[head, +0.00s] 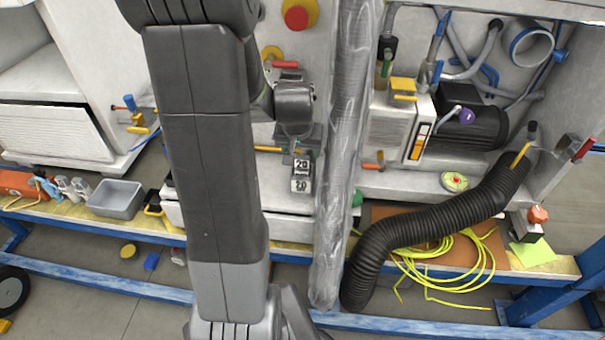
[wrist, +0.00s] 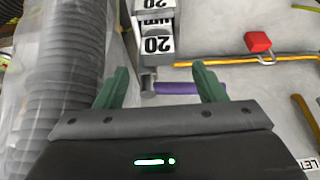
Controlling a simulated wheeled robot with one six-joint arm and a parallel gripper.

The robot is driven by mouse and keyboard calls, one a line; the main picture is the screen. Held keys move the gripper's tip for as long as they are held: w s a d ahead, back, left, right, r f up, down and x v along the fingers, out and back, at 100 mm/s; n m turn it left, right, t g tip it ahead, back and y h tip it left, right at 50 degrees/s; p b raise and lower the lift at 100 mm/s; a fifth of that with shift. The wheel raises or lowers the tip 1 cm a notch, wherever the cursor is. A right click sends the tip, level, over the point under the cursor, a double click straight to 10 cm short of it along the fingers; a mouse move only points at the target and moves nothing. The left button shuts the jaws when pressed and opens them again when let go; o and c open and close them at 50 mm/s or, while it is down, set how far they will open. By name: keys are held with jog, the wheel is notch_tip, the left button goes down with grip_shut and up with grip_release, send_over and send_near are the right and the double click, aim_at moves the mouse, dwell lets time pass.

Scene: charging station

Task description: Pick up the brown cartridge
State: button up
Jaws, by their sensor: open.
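I cannot make out a brown cartridge for certain in either view. In the wrist view, my gripper (wrist: 160,86) is open, with its two green fingers apart and nothing held between them. A block marked 20 (wrist: 158,45) lies just beyond the fingers, and a purple rod (wrist: 178,88) shows between them. In the head view, the block marked 20 (head: 301,176) hangs or stands at the bench front, just below my wrist. My arm hides part of the bench there, and the fingers are hard to see.
A clear-wrapped vertical duct (head: 345,130) stands right beside my wrist; its ribbed side fills the left of the wrist view (wrist: 65,75). A black corrugated hose (head: 440,225) curves at the right. A red padlock (wrist: 258,42) hangs by a yellow cable. A grey bin (head: 117,198) sits left.

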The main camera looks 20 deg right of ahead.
aim_at(302, 158)
jog(key=shift+s+x, duration=0.15)
jog(key=shift+x, duration=1.5)
jog(key=shift+s+x, duration=0.1)
jog(key=shift+x, duration=1.55)
jog(key=c, duration=1.4)
